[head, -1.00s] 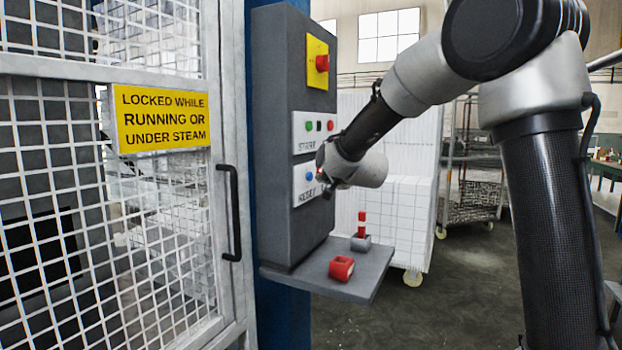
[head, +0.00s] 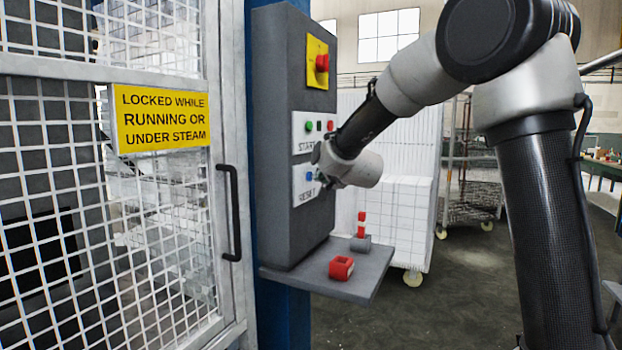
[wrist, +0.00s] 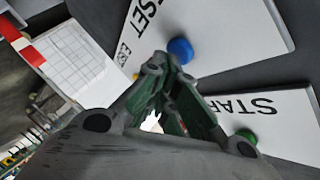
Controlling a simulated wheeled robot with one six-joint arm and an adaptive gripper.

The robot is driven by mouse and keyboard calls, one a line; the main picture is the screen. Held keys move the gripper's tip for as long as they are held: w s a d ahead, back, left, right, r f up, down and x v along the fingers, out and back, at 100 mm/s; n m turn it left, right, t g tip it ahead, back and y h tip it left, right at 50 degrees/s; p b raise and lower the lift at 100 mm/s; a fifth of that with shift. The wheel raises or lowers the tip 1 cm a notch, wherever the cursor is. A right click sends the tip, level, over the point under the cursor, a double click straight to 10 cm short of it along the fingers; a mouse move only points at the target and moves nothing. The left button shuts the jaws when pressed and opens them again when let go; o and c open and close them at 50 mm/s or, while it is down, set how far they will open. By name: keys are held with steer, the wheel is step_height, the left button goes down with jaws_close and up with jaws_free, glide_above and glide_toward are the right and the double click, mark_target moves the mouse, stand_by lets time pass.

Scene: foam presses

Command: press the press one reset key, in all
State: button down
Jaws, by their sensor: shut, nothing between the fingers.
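The blue reset key (head: 309,176) sits on a white plate lettered RESET (head: 304,194), low on the dark grey control box. In the wrist view the blue key (wrist: 180,50) shows just beyond and right of the fingertips. My gripper (head: 320,168) is in front of the control box, close to the key's right side. In the wrist view my gripper's fingers (wrist: 163,64) are together and hold nothing. I cannot tell whether the fingertips touch the key.
Above is the START plate (head: 308,146) with a green key (head: 309,126) and a red one. A red emergency knob (head: 322,62) on yellow is higher. A mesh door (head: 160,240) stands left.

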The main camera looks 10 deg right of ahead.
steer(key=shift+w+a, duration=0.2)
steer(key=shift+a, duration=0.1)
steer(key=shift+s+d, duration=0.1)
steer(key=shift+d, duration=0.05)
stand_by(0.5)
steer(key=shift+s+d, duration=0.4)
steer(key=shift+d, duration=0.15)
steer(key=s+d, duration=0.1)
steer(key=d, duration=0.1)
steer(key=s+d, duration=0.2)
stand_by(0.3)
stand_by(0.5)
